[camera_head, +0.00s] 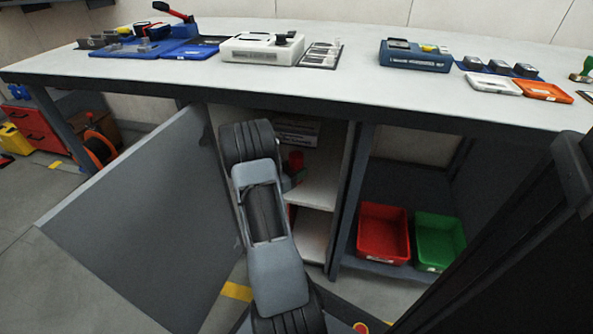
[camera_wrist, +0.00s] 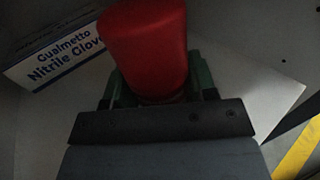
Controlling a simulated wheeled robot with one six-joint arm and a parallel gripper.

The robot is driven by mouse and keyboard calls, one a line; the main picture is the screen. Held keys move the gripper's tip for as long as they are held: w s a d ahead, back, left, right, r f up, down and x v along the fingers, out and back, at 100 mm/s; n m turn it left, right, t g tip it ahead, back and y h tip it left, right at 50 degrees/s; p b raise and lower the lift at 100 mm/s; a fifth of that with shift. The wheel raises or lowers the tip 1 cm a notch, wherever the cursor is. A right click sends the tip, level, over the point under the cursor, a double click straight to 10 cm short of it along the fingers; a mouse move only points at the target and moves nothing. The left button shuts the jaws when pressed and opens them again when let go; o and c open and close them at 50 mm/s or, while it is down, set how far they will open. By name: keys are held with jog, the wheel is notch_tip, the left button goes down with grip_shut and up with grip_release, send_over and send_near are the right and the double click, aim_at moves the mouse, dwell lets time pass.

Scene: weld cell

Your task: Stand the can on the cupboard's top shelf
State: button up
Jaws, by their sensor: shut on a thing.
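The can is red (camera_wrist: 148,45) and sits between the fingers of my gripper (camera_wrist: 158,85) in the wrist view, which is shut on it. A small part of the red can (camera_head: 295,161) also shows in the head view, inside the open cupboard, with my arm hiding much around it. The cupboard's top shelf (camera_head: 318,190) is a pale board. The can is at the top shelf's opening; whether its base touches the shelf is hidden. The cupboard door (camera_head: 135,215) stands wide open to the left.
A nitrile glove box (camera_wrist: 58,50) stands on the shelf behind the can, to the left. A lower shelf (camera_head: 312,240) lies beneath. The bench top (camera_head: 330,82) overhangs the cupboard. A red bin (camera_head: 383,234) and a green bin (camera_head: 440,241) stand to the right.

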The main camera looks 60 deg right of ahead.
jog(key=shift+f, duration=0.15)
jog(key=o, duration=1.1)
jog(key=shift+r, duration=0.2)
jog(key=shift+w+a, duration=0.1)
jog(key=shift+a, duration=0.15)
jog(key=p+v, duration=0.3)
jog(key=v, duration=0.7)
jog(key=shift+w+a, duration=0.2)
jog(key=shift+a, duration=0.5)
